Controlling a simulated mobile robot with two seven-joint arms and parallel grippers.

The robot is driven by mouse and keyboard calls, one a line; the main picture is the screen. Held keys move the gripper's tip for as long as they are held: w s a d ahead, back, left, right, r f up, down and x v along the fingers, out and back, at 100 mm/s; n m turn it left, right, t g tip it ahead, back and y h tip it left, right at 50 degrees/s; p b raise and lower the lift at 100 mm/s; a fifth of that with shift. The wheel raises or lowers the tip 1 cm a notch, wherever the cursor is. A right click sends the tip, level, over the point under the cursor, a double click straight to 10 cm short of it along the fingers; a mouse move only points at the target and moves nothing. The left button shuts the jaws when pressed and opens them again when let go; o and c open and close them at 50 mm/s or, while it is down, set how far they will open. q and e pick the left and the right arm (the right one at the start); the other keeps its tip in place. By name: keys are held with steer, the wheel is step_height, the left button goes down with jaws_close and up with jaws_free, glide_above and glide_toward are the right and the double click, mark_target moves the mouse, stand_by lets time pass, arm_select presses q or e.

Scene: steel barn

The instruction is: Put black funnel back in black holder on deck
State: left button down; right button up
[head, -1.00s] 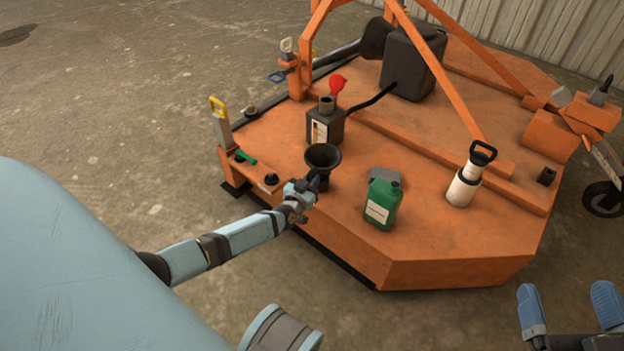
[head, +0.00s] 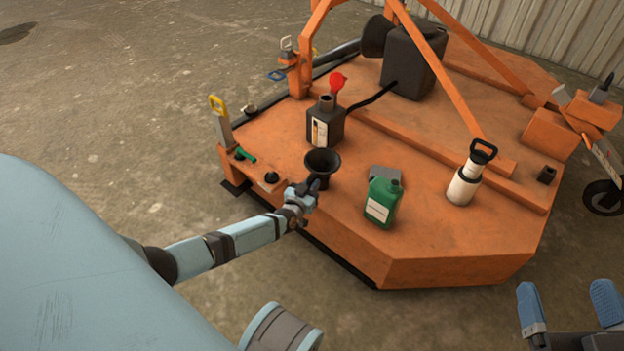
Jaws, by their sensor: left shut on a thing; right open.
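The black funnel (head: 322,162) is upright, wide mouth up, over the near left part of the orange deck (head: 430,245). My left gripper (head: 313,190) is shut on the funnel at its near side, low under the cone. A dark form directly below the cone looks like the black holder; it merges with the funnel and is partly hidden by the gripper, so I cannot tell how deep the spout sits in it. My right gripper (head: 570,312) is open and empty at the lower right, off the deck.
A dark bottle with a label (head: 325,124) stands behind the funnel. A green jug (head: 382,201) and a grey block (head: 386,174) are to its right. A white pump bottle (head: 466,182) stands farther right. A yellow-handled tool (head: 221,119) is at the left edge.

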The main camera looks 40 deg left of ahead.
arm_select(q)
steer(key=c, duration=1.1)
jaws_free()
arm_select(e)
steer(key=shift+r, duration=0.1)
arm_select(q)
steer(key=shift+s, duration=0.25)
steer(key=s+p, duration=0.2)
steer(key=s, duration=0.2)
steer(key=s+d+p, duration=0.1)
steer(key=s+p, duration=0.1)
steer(key=s, duration=0.2)
steer(key=s+p, duration=0.2)
steer(key=s, duration=0.3)
steer(key=shift+s+d+r, duration=0.1)
steer(key=shift+d+r, duration=0.05)
steer(key=shift+d, duration=0.15)
arm_select(e)
steer(key=s+a+m+g, duration=0.1)
steer(key=m, duration=0.1)
steer(key=s+a+f+m+g+h, duration=0.1)
steer(key=m, duration=0.1)
steer(key=shift+s, duration=0.35)
